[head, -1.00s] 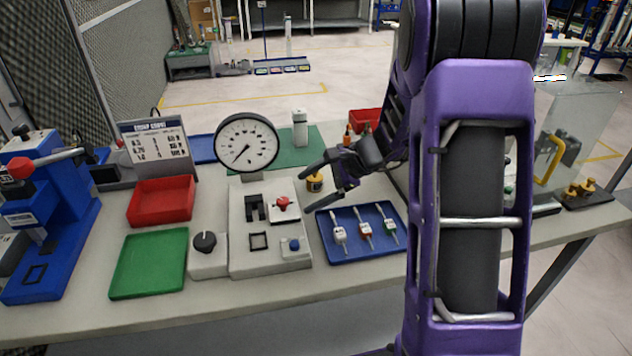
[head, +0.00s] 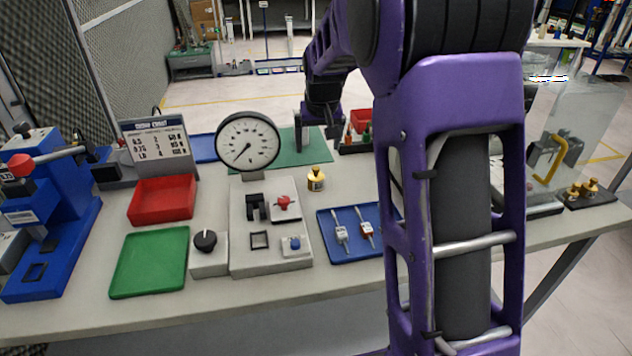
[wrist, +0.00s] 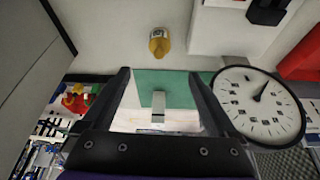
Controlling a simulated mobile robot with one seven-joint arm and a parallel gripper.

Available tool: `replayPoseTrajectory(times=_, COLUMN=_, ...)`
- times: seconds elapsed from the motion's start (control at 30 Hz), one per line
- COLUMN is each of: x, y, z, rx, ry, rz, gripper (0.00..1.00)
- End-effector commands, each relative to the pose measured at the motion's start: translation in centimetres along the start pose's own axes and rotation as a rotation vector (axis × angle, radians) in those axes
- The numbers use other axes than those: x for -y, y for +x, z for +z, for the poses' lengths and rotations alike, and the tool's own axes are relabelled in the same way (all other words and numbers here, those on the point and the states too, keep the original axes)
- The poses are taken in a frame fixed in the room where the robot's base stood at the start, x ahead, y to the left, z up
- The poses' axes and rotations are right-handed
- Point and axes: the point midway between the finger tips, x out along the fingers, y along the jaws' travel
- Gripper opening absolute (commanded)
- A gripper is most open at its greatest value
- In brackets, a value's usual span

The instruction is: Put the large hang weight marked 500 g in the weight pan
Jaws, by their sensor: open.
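A brass-yellow weight (head: 316,181) with a knob top and pale label stands on the bench, right of the dial gauge; its marking is too small to read. It also shows at the top of the wrist view (wrist: 159,42). My gripper (head: 317,146) is above the green mat (head: 284,150), behind the weight in the head view. In the wrist view my gripper (wrist: 160,75) is open, with a pale grey upright block (wrist: 158,106) seen between its fingers, not visibly gripped. Two more brass weights (head: 582,188) stand on a dark base at far right. I cannot identify the weight pan.
The dial gauge (head: 247,142) stands close left of my gripper. A blue tray (head: 345,252) with small tools lies in front, partly behind my arm. A clear-panelled case (head: 585,125) is at right. Red bin (head: 163,200) and green tray (head: 150,264) are at left.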

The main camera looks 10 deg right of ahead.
Motion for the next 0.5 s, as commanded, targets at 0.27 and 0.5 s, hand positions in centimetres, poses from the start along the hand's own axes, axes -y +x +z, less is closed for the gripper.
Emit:
replayPoseTrajectory(times=0.27, x=0.0, y=6.1, z=0.1, rx=0.003, ry=0.002, rz=-0.001, gripper=0.93)
replayPoseTrajectory(times=0.5, x=0.0, y=8.0, z=0.1, rx=0.001, ry=0.002, rz=-0.001, gripper=0.93)
